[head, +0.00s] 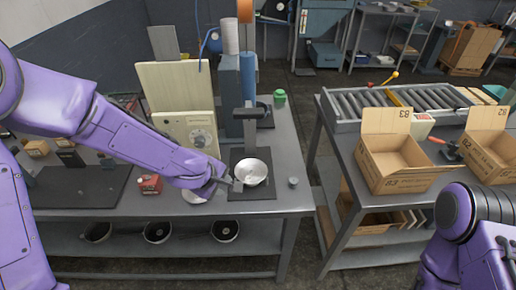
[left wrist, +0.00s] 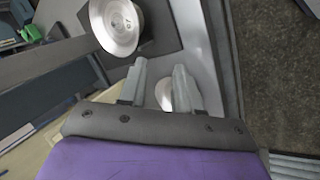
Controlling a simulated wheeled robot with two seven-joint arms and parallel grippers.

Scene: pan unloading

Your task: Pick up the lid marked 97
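A pale metallic disc, perhaps the lid (head: 193,196), lies on the left bench, partly hidden under my left forearm. In the left wrist view a pale round thing, apparently the same disc (left wrist: 165,92), shows between and beyond the fingers; no number is readable. My left gripper (head: 228,185) is above the bench, just left of a shiny metal pan (head: 252,172). Its fingers are apart and seem empty in the left wrist view (left wrist: 160,70). The pan stands on a dark plate and also shows there (left wrist: 115,25). My right gripper is out of view; only its arm shows.
Open cardboard boxes (head: 393,165) are on the right table. Round pans (head: 157,232) are on the lower shelf.

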